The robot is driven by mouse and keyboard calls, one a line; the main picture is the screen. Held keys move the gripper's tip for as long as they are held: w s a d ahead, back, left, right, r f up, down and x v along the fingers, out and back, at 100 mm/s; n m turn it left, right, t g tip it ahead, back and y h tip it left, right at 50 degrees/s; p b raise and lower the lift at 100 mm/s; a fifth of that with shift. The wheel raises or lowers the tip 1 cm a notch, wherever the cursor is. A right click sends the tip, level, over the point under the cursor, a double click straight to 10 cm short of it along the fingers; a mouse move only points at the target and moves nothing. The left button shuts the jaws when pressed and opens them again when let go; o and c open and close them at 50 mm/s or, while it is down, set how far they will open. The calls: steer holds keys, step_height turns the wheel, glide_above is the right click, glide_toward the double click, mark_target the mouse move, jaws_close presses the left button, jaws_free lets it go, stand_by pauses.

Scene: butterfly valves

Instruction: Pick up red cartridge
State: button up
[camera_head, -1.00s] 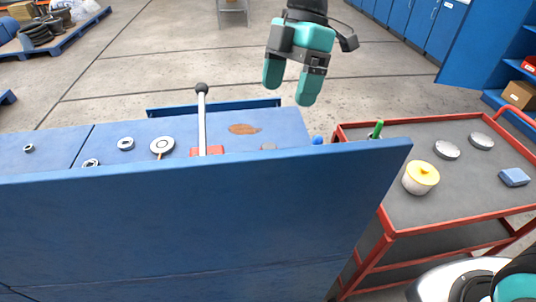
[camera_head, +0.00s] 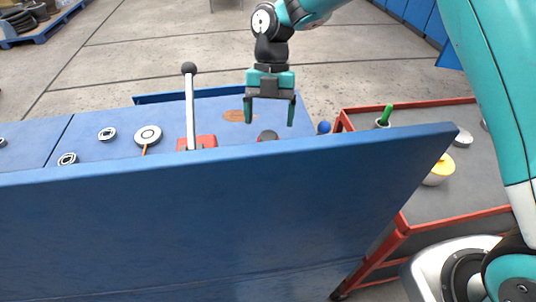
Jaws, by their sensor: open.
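My gripper (camera_head: 270,122) points down above the blue bench, with its two fingers apart and nothing between them. Just below the fingertips a small round dark-topped object (camera_head: 268,135) shows a hint of red at its side. The upright blue panel hides its lower part, so I cannot tell for sure that it is the red cartridge. The fingers appear on either side of it in the picture; whether they are level with it or above it is unclear.
A blue panel (camera_head: 230,215) stands in front of the bench. A lever (camera_head: 190,105) with a black knob rises from a red base (camera_head: 196,142) left of my gripper. A red-framed cart (camera_head: 440,185) stands at right, carrying a yellow-lidded pot (camera_head: 438,172).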

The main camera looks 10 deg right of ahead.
mark_target(269, 134)
steer(key=shift+s+a+f, duration=0.1)
steer(key=shift+s+f, duration=0.2)
steer(key=shift+f, duration=0.3)
steer(key=p+x, duration=0.1)
steer(key=x, duration=0.1)
steer(key=p+x, duration=0.1)
steer(key=x, duration=0.1)
steer(key=shift+s, duration=0.4)
steer(key=shift+s+a+f, duration=0.1)
steer(key=shift+f, duration=0.35)
steer(key=shift+c, duration=0.5)
steer(key=c, duration=1)
